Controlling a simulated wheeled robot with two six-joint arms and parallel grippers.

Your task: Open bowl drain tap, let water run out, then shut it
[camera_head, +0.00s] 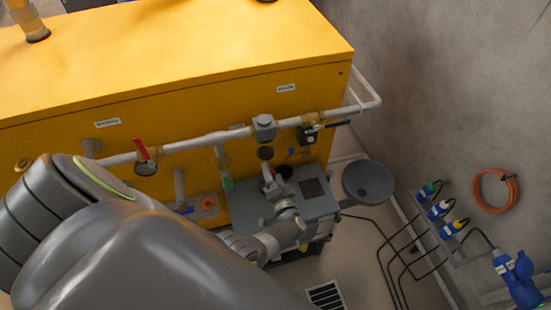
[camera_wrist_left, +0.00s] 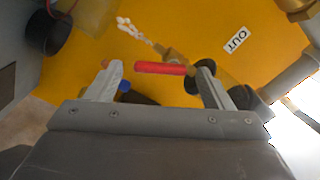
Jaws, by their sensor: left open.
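In the left wrist view a red tap handle (camera_wrist_left: 165,68) lies crosswise between the fingers of my open left gripper (camera_wrist_left: 160,78), its right end close to the right finger. I cannot tell whether they touch. A brass tap body (camera_wrist_left: 176,56) is behind it. A string of whitish drops (camera_wrist_left: 134,28), looking like water, runs from the brass end. In the head view my left gripper (camera_head: 269,182) is in front of the yellow tank, below the grey filter head (camera_head: 264,126) on the pipe; the red tap handle is hidden there. My right gripper is not in view.
The yellow tank (camera_head: 170,55) carries a white pipe (camera_head: 205,142) with a red-handled valve (camera_head: 142,150) and a black-handled valve (camera_head: 335,124). A round grey dish (camera_head: 368,182), cables and wall sockets are right.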

